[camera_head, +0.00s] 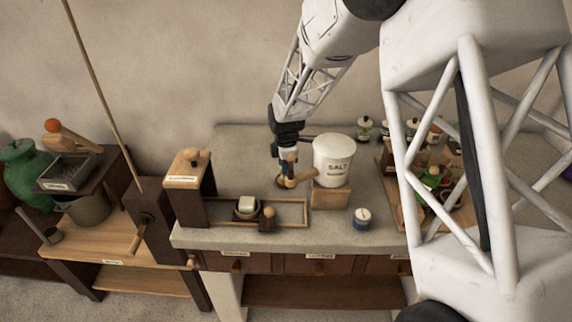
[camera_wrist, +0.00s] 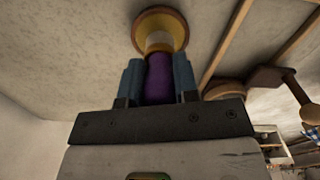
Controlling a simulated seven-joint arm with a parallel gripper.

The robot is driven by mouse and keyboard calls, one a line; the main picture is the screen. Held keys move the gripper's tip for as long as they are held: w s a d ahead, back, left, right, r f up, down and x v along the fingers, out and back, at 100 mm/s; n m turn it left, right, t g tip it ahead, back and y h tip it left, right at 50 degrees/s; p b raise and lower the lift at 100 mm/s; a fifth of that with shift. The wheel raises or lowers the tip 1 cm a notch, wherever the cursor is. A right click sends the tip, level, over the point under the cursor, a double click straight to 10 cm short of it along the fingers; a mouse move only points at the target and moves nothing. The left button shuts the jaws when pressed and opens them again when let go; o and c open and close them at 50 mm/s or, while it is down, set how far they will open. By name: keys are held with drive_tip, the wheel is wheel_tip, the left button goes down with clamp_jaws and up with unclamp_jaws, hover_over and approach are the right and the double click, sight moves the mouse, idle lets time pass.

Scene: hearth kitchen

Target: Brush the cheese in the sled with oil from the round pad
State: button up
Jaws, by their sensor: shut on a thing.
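My gripper (camera_head: 287,157) is shut on an upright purple-handled brush (camera_wrist: 159,78), above the counter left of the salt crock. In the wrist view its pale tip (camera_wrist: 158,43) lies over the round pad (camera_wrist: 175,24), which has a brown rim and a yellow face. I cannot tell whether the tip touches it. In the head view the pad is small and partly hidden below my gripper. The pale cheese block (camera_head: 246,203) sits in a dark holder on the sled (camera_head: 268,224), which has a wooden knob, inside a wood-railed track (camera_head: 292,203).
The salt crock (camera_head: 333,159) stands on a wooden block (camera_head: 330,195) right of my gripper. A tall wooden stand (camera_head: 188,180) is at the track's left. A tray with bottles (camera_head: 433,187) is behind my arm.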

drive_tip(key=shift+f, duration=0.6)
idle(1.8)
drive_tip(key=shift+r, duration=0.1)
drive_tip(key=shift+r, duration=3.5)
drive_tip(key=w+d+r+m, duration=0.6)
drive_tip(key=w+d+m, duration=0.1)
drive_tip(key=d+m, duration=0.3)
drive_tip(key=w+d+r+m, duration=0.6)
drive_tip(key=w+d+m, duration=0.1)
drive_tip(key=d+m, duration=0.3)
drive_tip(key=shift+w+d+m, duration=0.25)
drive_tip(key=shift+d+m, duration=0.15)
drive_tip(key=shift+m, duration=0.2)
drive_tip(key=shift+r, duration=0.1)
